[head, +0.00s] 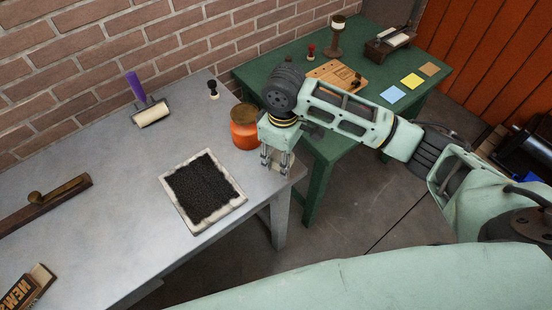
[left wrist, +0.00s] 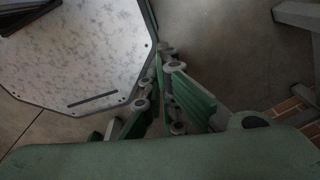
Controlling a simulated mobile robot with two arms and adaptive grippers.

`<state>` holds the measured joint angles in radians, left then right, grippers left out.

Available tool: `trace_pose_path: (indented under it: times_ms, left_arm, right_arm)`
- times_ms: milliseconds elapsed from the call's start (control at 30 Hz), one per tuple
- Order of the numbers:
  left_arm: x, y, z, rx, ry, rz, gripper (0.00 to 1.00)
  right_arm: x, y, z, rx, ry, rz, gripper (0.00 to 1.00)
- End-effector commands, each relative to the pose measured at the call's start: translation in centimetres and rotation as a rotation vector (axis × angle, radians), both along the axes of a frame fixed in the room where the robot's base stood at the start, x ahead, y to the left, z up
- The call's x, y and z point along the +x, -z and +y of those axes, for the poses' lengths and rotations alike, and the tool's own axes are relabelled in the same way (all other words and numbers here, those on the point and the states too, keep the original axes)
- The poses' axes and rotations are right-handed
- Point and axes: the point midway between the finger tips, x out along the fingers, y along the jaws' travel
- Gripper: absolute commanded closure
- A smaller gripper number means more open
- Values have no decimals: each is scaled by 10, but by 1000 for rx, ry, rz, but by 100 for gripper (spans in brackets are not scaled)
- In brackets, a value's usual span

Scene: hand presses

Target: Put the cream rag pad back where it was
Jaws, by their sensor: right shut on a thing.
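My right gripper (head: 275,165) is over the right end of the grey table (head: 130,215) in the head view, its fingers pointing down. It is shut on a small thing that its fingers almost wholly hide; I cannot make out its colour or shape. I cannot pick out a cream rag pad for certain. A cream-topped piece (head: 339,22) stands on a brown stand at the back of the green table (head: 440,62). My left gripper (left wrist: 163,55) shows in the left wrist view with its tips together, empty, above the floor.
An orange jar (head: 244,128) stands close to the left of my right gripper. A black-inked slab (head: 202,190), a purple-handled roller (head: 151,115) and a black-handled stamp (head: 213,90) are on the grey table. A wooden board (head: 336,74) and coloured cards (head: 411,81) lie on the green table.

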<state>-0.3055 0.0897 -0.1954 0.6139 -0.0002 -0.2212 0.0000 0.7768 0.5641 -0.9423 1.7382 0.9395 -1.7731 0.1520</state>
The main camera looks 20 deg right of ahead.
Motion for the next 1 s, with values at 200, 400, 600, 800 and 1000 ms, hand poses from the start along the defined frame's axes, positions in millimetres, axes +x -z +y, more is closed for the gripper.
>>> trace_pose_path:
  times_ms: [200,400,600,800,1000]
  left_arm:
    - [3,-5,-7,-8,-1,-5,100]
    - [9,-9,-16,-19,1,-14,100]
    - [10,-16,-16,-20,2,-16,100]
    - [10,-15,-14,-17,2,-16,100]
    - [9,-15,-10,-12,3,-15,100]
  right_arm:
    - [28,16,8,0,1,0,81]
    - [32,28,9,-1,0,3,81]
    - [32,56,8,-2,0,1,81]
    - [32,60,8,-1,-1,-1,81]
    - [32,63,8,-1,0,-1,81]
